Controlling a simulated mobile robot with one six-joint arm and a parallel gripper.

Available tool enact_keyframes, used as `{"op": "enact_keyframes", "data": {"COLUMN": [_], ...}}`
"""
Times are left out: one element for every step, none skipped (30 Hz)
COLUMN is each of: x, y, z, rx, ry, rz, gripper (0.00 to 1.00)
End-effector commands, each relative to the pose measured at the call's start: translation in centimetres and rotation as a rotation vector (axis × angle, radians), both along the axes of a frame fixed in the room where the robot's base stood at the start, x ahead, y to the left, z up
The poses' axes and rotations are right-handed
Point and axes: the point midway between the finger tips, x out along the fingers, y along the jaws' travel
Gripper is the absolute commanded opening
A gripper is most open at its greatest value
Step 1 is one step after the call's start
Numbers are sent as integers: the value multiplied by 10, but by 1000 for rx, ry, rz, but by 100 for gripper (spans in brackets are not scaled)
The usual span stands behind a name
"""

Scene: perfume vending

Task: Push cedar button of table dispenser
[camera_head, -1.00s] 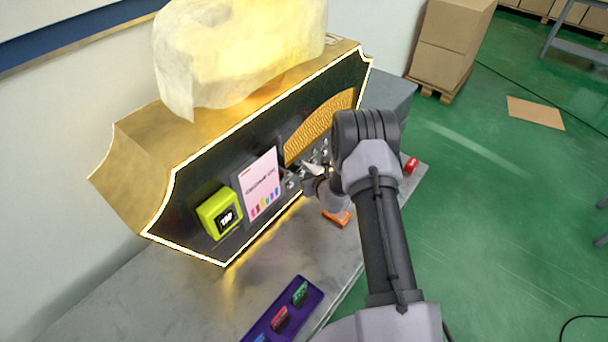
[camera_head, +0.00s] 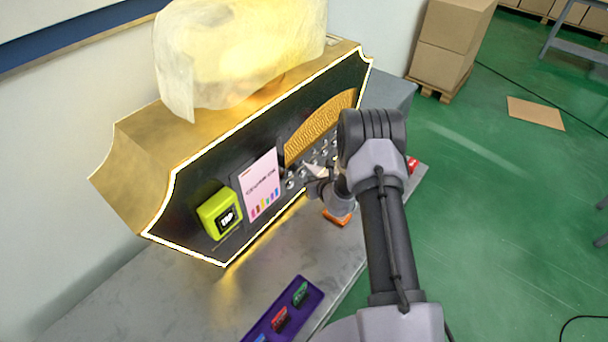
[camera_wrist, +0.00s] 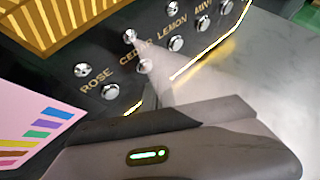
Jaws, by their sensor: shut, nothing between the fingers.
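The gold and black table dispenser (camera_head: 145,165) stands on the grey table, with rows of round silver buttons on its front panel. In the wrist view, the CEDAR label (camera_wrist: 136,54) lies between an upper button (camera_wrist: 130,35) and a lower button (camera_wrist: 144,66). My gripper (camera_wrist: 137,44) is shut and empty. Its pale fingertips point at the panel beside the upper cedar button and overlap part of the CEDAR label. I cannot tell whether they touch. In the head view, my gripper (camera_head: 310,169) is at the button rows, and my arm hides the right part of them.
A pink card (camera_head: 262,186) and a yellow-green tap box (camera_head: 219,213) are left of the buttons. A purple tray (camera_head: 312,300) with coloured items lies at the table's front. An orange item (camera_head: 338,216) and a red item (camera_head: 412,164) sit near my arm.

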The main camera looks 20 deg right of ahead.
Motion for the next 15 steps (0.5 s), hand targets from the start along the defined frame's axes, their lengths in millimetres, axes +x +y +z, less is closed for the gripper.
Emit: {"op": "enact_keyframes", "data": {"x": [0,-1,-4,-6,-9,-12,-14,-17,-20,-23,-25,-29,-31,-34,-36], "y": [0,-1,-3,-4,-6,-9,-10,-12,-14,-16,-18,-20,-21,-23,-25], "z": [0,0,0,0,0,0,0,0,0,1,0,0,0,0,0], "rx": [0,0,0,1,1,0,-1,0,1,1,0,0,0,0,-1], "ry": [0,1,1,2,2,1,1,2,1,1,1,1,1,1,1], "rz": [0,0,-1,-2,-2,-1,-1,-1,-2,-2,-1,-1,-1,-1,-1], "gripper": [0,0,0,0,0,0,0,0,0,0,0,0,0,0,0]}}
